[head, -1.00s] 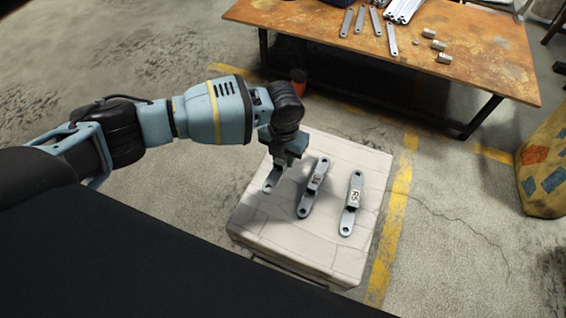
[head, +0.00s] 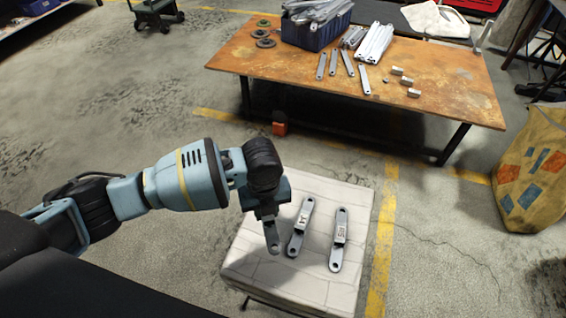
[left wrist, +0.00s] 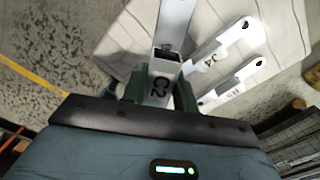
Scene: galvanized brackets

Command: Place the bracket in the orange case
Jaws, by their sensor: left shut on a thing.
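My left gripper (head: 266,211) is shut on a grey metal bracket (head: 272,237) with a round hole in its end. Two similar labelled brackets, a middle one (head: 295,242) and a right one (head: 337,255), lie on the stand. I cannot identify an orange case for certain. My right gripper is not in view.
A rusty-topped table (head: 300,85) stands behind, with loose brackets, small blocks and a blue bin (head: 318,32) of metal parts. A small orange-red object (head: 279,128) is on the floor near it. A patterned yellow sack (head: 540,175) stands at right. Floor between is clear.

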